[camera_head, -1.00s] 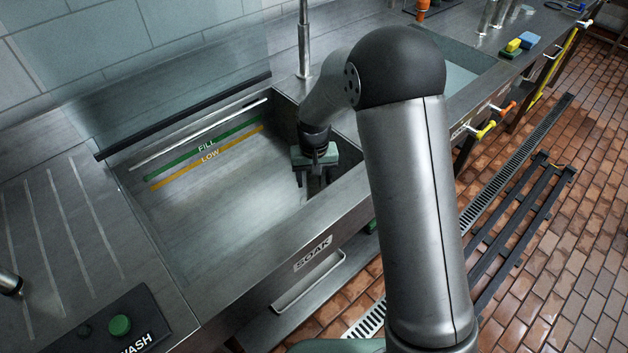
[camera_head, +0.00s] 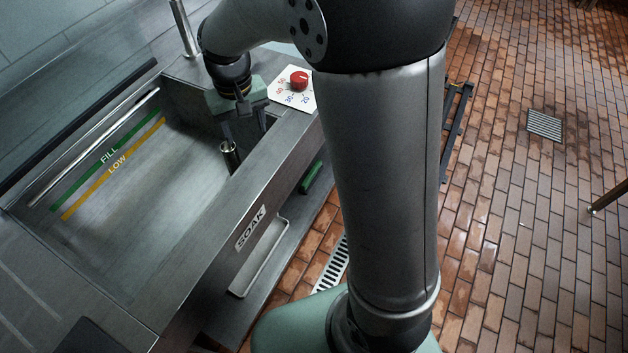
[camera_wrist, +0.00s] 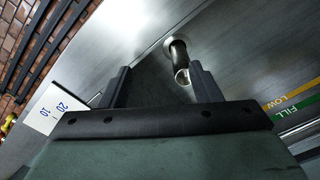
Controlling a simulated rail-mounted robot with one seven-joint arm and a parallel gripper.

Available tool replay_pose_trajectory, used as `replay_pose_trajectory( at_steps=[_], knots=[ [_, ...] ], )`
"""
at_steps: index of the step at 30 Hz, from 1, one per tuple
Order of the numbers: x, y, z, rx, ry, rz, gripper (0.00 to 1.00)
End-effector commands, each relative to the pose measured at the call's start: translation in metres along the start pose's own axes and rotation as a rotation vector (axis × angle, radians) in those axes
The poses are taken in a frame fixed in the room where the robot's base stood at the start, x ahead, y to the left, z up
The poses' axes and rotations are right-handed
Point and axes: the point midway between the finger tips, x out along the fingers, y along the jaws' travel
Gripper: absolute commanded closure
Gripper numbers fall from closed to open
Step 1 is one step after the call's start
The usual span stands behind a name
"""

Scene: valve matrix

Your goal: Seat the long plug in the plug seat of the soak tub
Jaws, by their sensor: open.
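The soak tub (camera_head: 232,225), marked SOAK on its front, fills the left of the head view. A dark metal tube, which looks like the long plug (camera_head: 229,158), stands upright near the tub's right end. In the wrist view the long plug (camera_wrist: 179,56) meets a pale ring, likely the plug seat (camera_wrist: 168,43), at its base. How deep it sits I cannot tell. My gripper (camera_head: 246,128) is open and empty, above and beside the plug's top. In the wrist view my gripper (camera_wrist: 161,78) has its fingers wide apart, with the plug's top close to the right finger.
A red knob (camera_head: 299,80) on a white dial plate sits on the rim right of the tub. A tall metal pipe (camera_head: 184,28) rises behind. The tub's left floor is clear.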

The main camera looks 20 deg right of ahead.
Motion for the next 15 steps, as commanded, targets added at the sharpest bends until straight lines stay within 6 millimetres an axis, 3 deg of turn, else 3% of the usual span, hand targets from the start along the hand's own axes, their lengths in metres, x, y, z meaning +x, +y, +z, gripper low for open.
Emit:
replay_pose_trajectory(
  at_steps=[3,9,12,15],
  knots=[
    [-0.022,0.034,0.071,0.033,0.013,-0.001,0.43],
    [-0.022,0.062,0.174,0.073,0.021,-0.006,0.43],
    [-0.016,0.067,0.205,0.083,0.023,-0.009,0.43],
    [-0.012,0.068,0.221,0.088,0.022,-0.010,0.43]
  ],
)
